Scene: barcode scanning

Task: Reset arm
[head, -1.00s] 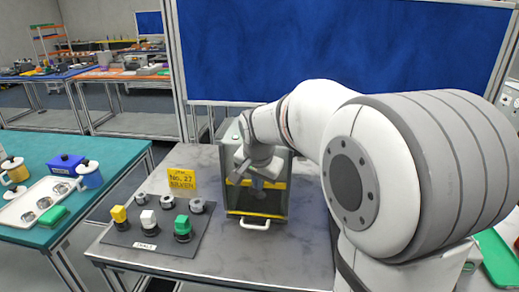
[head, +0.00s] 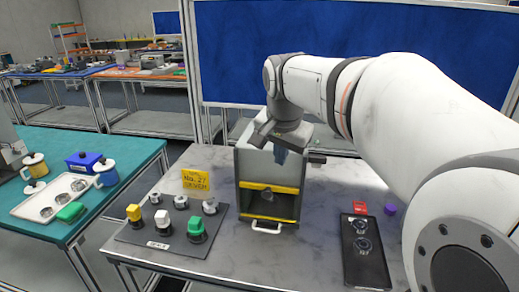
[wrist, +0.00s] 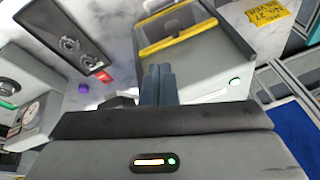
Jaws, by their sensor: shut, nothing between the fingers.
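My gripper (head: 281,155) is above the grey box with yellow edges (head: 252,163), at the box's top in the head view. In the wrist view the gripper's fingers (wrist: 158,85) are together with nothing between them, beside the grey box (wrist: 222,55). My white arm reaches in from the right of the head view and bends down at the wrist. A small grey object shows inside the box's opening, too small to identify.
A dark board (head: 135,237) with coloured blocks and several metal parts lies left of the box, by a yellow sign (head: 195,180). A black tray (head: 349,262), a red item (head: 360,207) and a purple piece (head: 390,209) lie right. Bare table (head: 310,225) lies between.

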